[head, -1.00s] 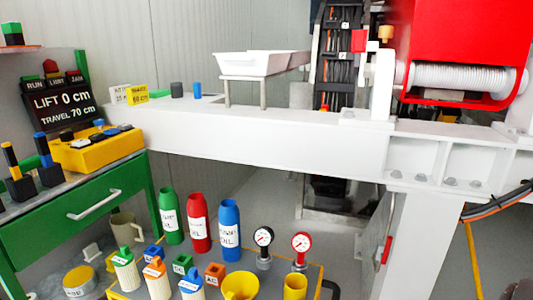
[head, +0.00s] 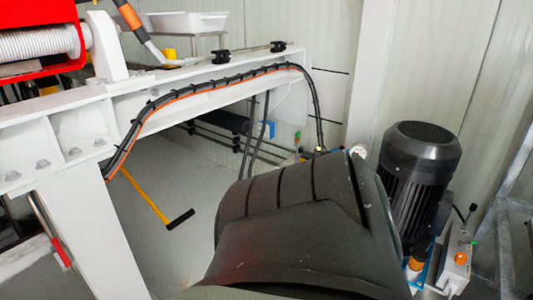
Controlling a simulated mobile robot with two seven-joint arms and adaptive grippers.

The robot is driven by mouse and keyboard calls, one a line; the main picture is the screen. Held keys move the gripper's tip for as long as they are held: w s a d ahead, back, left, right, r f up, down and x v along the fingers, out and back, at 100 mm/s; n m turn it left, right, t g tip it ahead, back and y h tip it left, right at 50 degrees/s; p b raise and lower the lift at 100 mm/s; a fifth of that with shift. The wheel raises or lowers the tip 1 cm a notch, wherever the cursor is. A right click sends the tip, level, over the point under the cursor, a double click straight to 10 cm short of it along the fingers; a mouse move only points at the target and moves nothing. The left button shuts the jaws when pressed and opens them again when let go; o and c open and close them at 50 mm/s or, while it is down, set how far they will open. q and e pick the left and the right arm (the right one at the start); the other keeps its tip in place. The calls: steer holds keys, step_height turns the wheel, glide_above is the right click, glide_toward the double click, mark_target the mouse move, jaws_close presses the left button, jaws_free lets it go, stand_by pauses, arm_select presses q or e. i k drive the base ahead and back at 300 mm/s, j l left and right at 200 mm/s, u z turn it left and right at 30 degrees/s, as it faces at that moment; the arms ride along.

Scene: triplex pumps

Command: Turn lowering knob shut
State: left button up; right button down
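A hydraulic-looking power unit stands at the right of the head view, with a large black finned motor (head: 415,185) upright on it. Low beside the motor is an orange round cap or knob (head: 415,264) on a blue part. A pale box (head: 456,265) to its right carries another small orange round part (head: 461,258) and a green one. I cannot tell which of these, if any, is the lowering knob, or how far it is turned.
A large dark grey curved body (head: 290,225) fills the lower middle and hides part of the unit. A white beam (head: 190,90) with a black and orange cable crosses the upper left. A yellow-handled tool (head: 150,200) leans below it. A metal frame (head: 500,225) stands at far right.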

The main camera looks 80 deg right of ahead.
mark_target(461, 258)
steer(key=z, duration=4.1)
